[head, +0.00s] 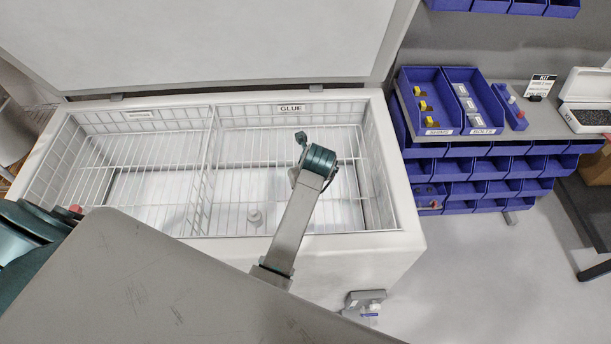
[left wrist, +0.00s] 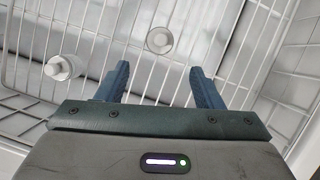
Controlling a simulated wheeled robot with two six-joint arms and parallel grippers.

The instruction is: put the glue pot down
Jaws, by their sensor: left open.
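My left gripper (left wrist: 159,68) is open in the left wrist view, with nothing between its fingers. In the head view its arm reaches over the right compartment of the open chest, and the fingers cannot be made out. In the left wrist view a small whitish pot (left wrist: 159,40) lies beyond the fingertips, roughly in line with the gap and apart from them. A second whitish pot (left wrist: 62,67) is to the left of the fingers. In the head view one pot (head: 254,217) shows in the right compartment, near its front. I cannot tell which is the glue pot. My right gripper is not in view.
The white chest (head: 410,215) holds wire baskets split by a wire divider (head: 206,170). A GLUE label (head: 292,108) marks the right compartment. Its lid (head: 215,40) stands raised behind. Blue bins (head: 425,98) stand on a shelf to the right.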

